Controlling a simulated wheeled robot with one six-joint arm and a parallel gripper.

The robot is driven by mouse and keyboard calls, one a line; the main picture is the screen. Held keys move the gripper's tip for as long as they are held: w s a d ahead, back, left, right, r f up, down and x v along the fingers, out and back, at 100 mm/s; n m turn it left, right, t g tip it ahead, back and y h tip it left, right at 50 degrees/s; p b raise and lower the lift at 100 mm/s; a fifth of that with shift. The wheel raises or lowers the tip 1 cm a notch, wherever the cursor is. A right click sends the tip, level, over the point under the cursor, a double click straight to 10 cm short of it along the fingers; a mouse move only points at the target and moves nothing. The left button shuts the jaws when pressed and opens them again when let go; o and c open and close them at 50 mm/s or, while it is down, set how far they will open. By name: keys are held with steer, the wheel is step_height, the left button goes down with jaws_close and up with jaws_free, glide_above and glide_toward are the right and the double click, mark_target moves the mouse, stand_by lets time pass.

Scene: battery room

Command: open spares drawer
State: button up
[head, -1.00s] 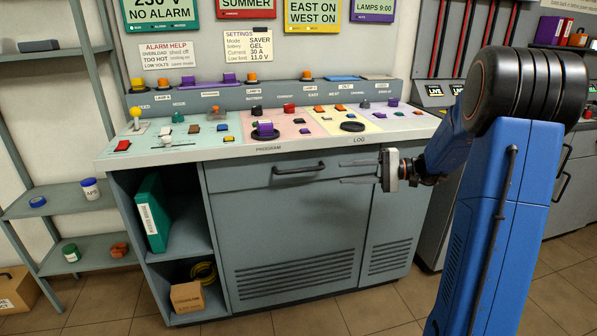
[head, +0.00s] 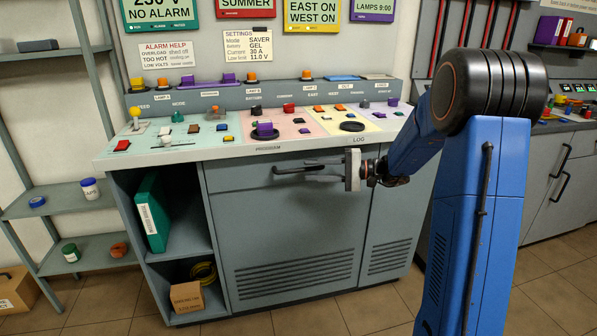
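The drawer (head: 235,177) is the wide grey front under the console top, and it looks shut. Its dark bar handle (head: 284,170) runs across the upper middle of that front. My gripper (head: 307,171) comes in from the right with its fingers pointing left. The two fingers are apart, one above the other, and their tips overlap the right part of the handle in the picture. I cannot tell whether they touch it or how far in front of it they are. The right end of the handle is partly hidden by the fingers.
The console top (head: 180,155) with its buttons and knobs overhangs just above the handle. Below the drawer is a vented panel (head: 290,235). Left is an open cubby with a green binder (head: 152,212) and a cardboard box (head: 187,297). The floor in front is clear.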

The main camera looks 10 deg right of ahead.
mark_target(305, 170)
steer(key=shift+x, duration=2.65)
jaws_close()
